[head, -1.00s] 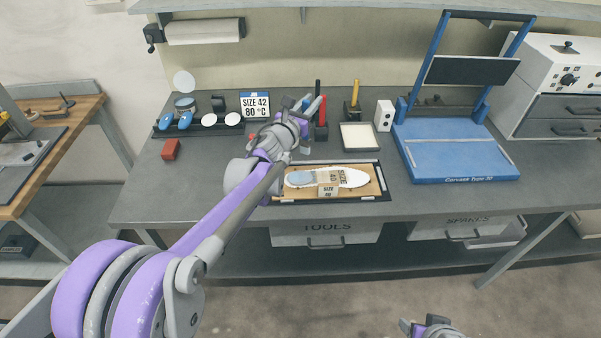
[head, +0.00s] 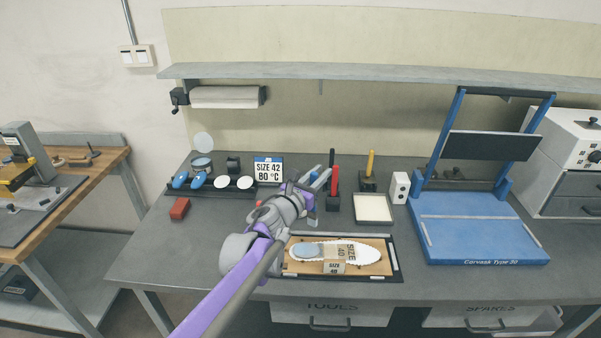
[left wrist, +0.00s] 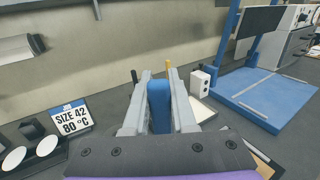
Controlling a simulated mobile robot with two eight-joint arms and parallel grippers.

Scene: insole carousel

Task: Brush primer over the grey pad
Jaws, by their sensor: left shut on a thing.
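My left gripper (head: 318,180) is shut on a blue handle (left wrist: 158,105), seen between its fingers in the left wrist view. The far end of the held thing is hidden, so I cannot tell its tip. The grey pad (head: 306,251) lies at the left end of a white insole (head: 369,254) on a wooden board (head: 300,269). My left gripper is above and behind the board, apart from the pad. My right gripper is out of view.
Behind stand a red-handled tool (head: 334,180), a yellow-handled tool (head: 370,162), a pale tray (head: 373,208) and a white box (head: 399,187). A blue press (head: 475,235) is at right. A SIZE 42 80 °C sign (head: 268,170) and a red block (head: 180,208) are at left.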

